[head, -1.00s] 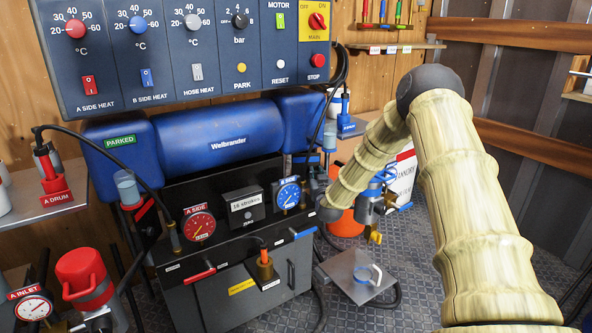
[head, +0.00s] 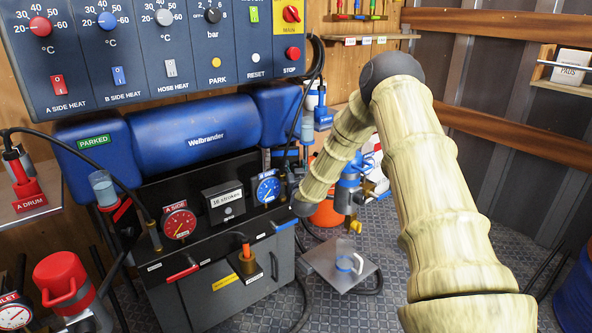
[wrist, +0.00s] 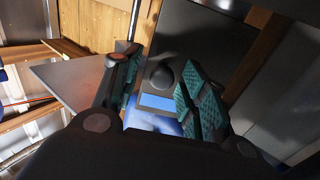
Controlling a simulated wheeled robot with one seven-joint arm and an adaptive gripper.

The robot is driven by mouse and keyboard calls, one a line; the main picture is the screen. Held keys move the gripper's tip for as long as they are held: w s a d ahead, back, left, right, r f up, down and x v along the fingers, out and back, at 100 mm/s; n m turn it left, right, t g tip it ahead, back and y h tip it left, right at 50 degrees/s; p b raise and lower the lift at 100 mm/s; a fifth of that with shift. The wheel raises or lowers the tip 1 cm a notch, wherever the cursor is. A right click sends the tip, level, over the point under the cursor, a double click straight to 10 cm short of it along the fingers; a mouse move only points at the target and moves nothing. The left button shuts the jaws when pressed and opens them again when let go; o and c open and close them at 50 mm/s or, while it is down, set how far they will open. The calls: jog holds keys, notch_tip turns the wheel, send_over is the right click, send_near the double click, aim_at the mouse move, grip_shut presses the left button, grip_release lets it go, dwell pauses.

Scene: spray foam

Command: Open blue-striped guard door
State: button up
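I cannot make out a blue-striped guard door with certainty. In the wrist view a dark panel with a blue strip (wrist: 157,101) shows between my fingers; I cannot tell whether it belongs to the door. My gripper (wrist: 157,82) is open, its two teal-padded fingers apart with nothing held. In the head view my arm reaches down toward the right end of the black machine (head: 152,203); the gripper itself is not clearly visible there.
An orange bucket (head: 327,213) and a blue-silver pump (head: 348,190) stand behind my arm. A blue drum (head: 577,290) is at the right edge.

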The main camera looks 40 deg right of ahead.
jog(key=shift+a, duration=0.1)
jog(key=v, duration=1.2)
